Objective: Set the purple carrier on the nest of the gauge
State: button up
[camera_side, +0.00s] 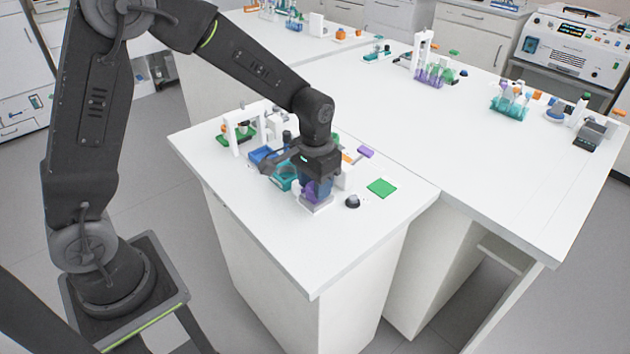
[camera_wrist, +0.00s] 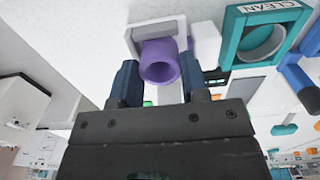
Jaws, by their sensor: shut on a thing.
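The purple carrier (camera_wrist: 160,62) is a round, hollow piece between the two fingers of my gripper (camera_wrist: 158,82) in the wrist view. My gripper is shut on it. In the side view the carrier (camera_side: 311,193) shows partly under my gripper (camera_side: 315,186), low over a pale grey block, which seems to be the gauge (camera_side: 318,207). In the wrist view the gauge's pale frame (camera_wrist: 134,33) stands just behind the carrier. The nest is hidden, and I cannot tell whether the carrier touches it.
A teal holder marked CLEAN (camera_wrist: 232,45) stands close beside the gauge, with a blue holder (camera_side: 262,154) beyond. A dark knob (camera_side: 352,201) and a green mat (camera_side: 382,188) lie to the right. The bench front (camera_side: 285,245) is clear.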

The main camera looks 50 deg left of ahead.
jog(key=shift+f, duration=0.1)
dwell(0.3)
jog(key=o, duration=0.8)
jog(key=shift+c, duration=0.2)
jog(key=shift+o, duration=0.5)
jog(key=shift+a, duration=0.1)
notch_tip(320, 180, up, 14)
jog(key=shift+d, duration=0.2)
